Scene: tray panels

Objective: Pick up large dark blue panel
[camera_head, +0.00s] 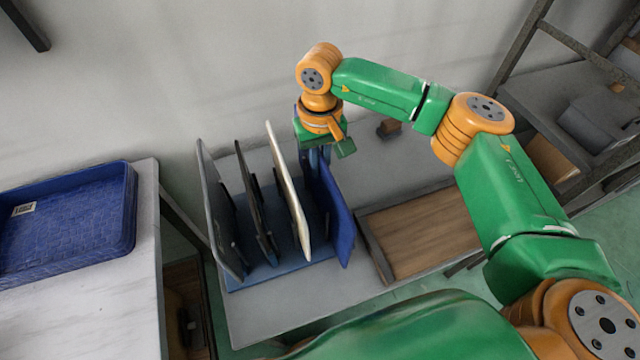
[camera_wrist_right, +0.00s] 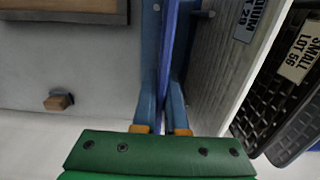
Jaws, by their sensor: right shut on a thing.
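The large dark blue panel (camera_head: 333,212) stands upright at the right end of a row of panels on a blue rack base (camera_head: 262,277). My right gripper (camera_head: 318,152) comes down from above and is shut on the panel's top edge. In the right wrist view the panel (camera_wrist_right: 170,50) is seen edge-on between the two blue fingers of the gripper (camera_wrist_right: 163,110). My left gripper is not in view.
A cream panel (camera_head: 290,190) stands just left of the blue one, with dark panels (camera_head: 254,205) and a grey panel (camera_head: 218,210) further left. A blue tray (camera_head: 70,222) lies on the left table. A wooden-bottomed tray (camera_head: 425,232) lies to the right.

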